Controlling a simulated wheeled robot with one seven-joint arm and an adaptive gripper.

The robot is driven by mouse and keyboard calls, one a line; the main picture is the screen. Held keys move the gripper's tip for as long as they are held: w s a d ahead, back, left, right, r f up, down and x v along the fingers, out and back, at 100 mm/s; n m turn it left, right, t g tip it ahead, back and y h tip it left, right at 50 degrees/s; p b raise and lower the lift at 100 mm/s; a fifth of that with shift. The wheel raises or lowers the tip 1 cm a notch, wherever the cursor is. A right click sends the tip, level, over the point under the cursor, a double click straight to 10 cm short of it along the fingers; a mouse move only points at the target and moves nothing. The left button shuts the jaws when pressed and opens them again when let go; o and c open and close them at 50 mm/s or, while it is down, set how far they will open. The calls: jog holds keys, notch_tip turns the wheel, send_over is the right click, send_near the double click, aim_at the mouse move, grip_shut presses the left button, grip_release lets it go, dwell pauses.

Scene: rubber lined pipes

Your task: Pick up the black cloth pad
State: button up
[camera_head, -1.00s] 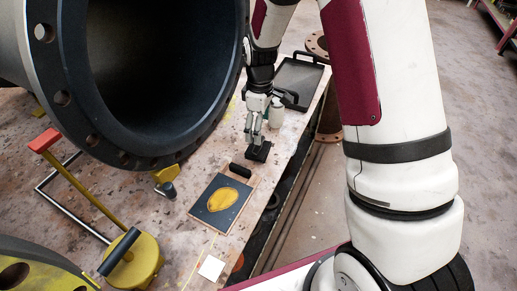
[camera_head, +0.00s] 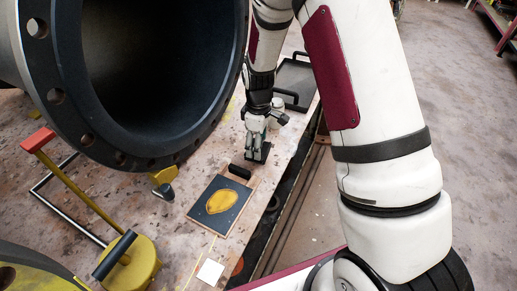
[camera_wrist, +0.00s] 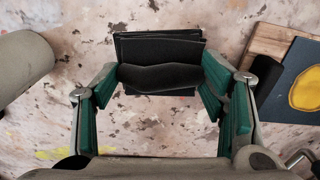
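The black cloth pad (camera_wrist: 160,50) lies on the stained worktop, folded in layers with a curved, sagging near fold. In the head view, the pad (camera_head: 265,152) shows as a small dark patch under my gripper (camera_head: 256,138). In the wrist view, my gripper (camera_wrist: 158,80) has its green-lined fingers wide apart, with one fingertip near each side of the pad. The gripper looks open. I cannot tell whether the fingertips touch the pad's sides. In the head view, the fingers hide part of the pad.
A dark board with a yellow oval (camera_head: 221,201) lies just in front of the pad. A black tray (camera_head: 296,80) stands behind it. The large flanged pipe (camera_head: 78,135) stands close on the left. The worktop edge runs close on the right. A pale cylinder (camera_wrist: 25,65) lies left in the wrist view.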

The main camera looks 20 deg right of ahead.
jog(key=c, duration=0.5)
jog(key=shift+r, duration=0.85)
jog(key=shift+s+r+p, duration=0.15)
jog(key=shift+r+p, duration=0.15)
jog(key=shift+r, duration=0.25)
jog(key=shift+s+r+p, duration=0.15)
jog(key=shift+r+p, duration=0.1)
jog(key=shift+r, duration=0.3)
jog(key=s+a, duration=0.1)
jog(key=s, duration=0.4)
jog(key=s+a+p, duration=0.1)
jog(key=s, duration=0.4)
jog(key=s+a+r, duration=0.1)
jog(key=s+a, duration=0.1)
jog(key=s, duration=0.2)
jog(key=shift+s+p, duration=0.3)
jog(key=shift+s, duration=0.1)
jog(key=shift+r, duration=0.1)
